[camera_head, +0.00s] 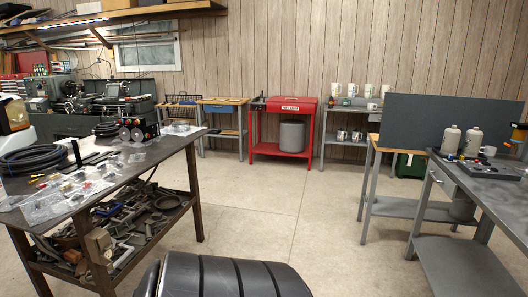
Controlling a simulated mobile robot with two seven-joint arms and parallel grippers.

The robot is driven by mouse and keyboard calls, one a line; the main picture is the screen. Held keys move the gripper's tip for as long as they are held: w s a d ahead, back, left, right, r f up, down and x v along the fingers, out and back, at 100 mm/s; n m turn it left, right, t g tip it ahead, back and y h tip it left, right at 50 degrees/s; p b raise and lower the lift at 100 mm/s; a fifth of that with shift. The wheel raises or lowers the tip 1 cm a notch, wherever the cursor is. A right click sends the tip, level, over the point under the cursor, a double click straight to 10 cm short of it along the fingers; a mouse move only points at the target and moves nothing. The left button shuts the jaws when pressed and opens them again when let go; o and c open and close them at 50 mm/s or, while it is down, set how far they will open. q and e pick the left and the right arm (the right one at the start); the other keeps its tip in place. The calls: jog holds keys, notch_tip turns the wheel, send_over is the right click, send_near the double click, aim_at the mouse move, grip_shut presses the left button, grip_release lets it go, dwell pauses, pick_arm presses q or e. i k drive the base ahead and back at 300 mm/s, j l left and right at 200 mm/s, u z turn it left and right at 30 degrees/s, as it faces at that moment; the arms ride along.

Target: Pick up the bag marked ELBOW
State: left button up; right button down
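Several clear plastic bags of small parts lie on the dark workbench (165,152) at the left. One large clear bag (50,206) lies near the bench's front edge, and another (183,129) lies at its far end. More bags and small fittings are spread between them. The marking on each bag is too small to read, so I cannot tell which one says ELBOW. Neither of my grippers shows in the head view.
A black hose coil (32,159) and a black box (138,128) with gauges stand on the left bench. A black ribbed tyre-like object (225,277) fills the bottom centre. A grey bench (490,190) stands at the right. The middle floor is clear.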

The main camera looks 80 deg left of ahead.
aim_at(77, 176)
jog(key=u, duration=1.6)
jog(key=i+j+u, duration=0.1)
jog(key=u, duration=0.35)
jog(key=i+j+u, duration=0.1)
jog(key=u, duration=0.3)
jog(key=i+j+u, duration=0.15)
jog(key=u, duration=0.3)
jog(key=i+j+u, duration=0.1)
jog(key=u, duration=0.3)
jog(key=i+u, duration=0.4)
jog(key=i+l+u, duration=0.15)
jog(key=i+u, duration=0.25)
jog(key=i+l+u, duration=0.2)
jog(key=u, duration=0.2)
jog(key=i+l+u, duration=0.4)
jog(key=i+l, duration=0.2)
jog(key=l, duration=0.15)
jog(key=i+l+u, duration=0.1)
jog(key=l, duration=0.25)
jog(key=i+l, duration=0.5)
jog(key=l, duration=0.2)
jog(key=i+l+u, duration=0.1)
jog(key=l, duration=0.25)
jog(key=i+l, duration=0.25)
jog(key=l, duration=0.15)
